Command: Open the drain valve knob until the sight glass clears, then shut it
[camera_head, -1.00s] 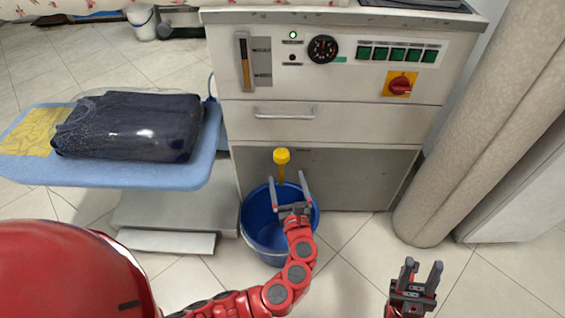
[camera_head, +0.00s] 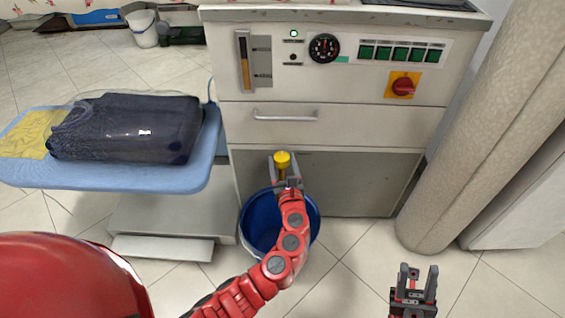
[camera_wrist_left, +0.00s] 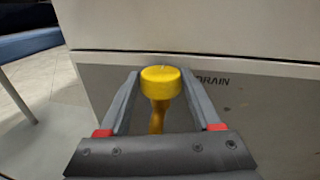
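The yellow drain valve knob (camera_head: 282,159) sticks out from the machine's lower front, above the blue bucket (camera_head: 262,222). My left gripper (camera_head: 286,166) is at the knob, its fingers spread on either side. In the left wrist view the knob (camera_wrist_left: 160,80) stands between the two fingers, with narrow gaps showing; the fingers look open, not clamped. The word DRAIN shows beside it. The sight glass (camera_head: 244,62) on the upper left of the panel shows amber in its lower part and a darker upper part. My right gripper (camera_head: 416,281) is open and empty at the lower right.
The panel has a lit green lamp (camera_head: 294,34), a gauge (camera_head: 323,47), green buttons and a red rotary switch (camera_head: 403,87). A drawer handle (camera_head: 286,117) is above the knob. A blue ironing board (camera_head: 190,172) with bagged clothing stands left; a beige column (camera_head: 485,140) stands right.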

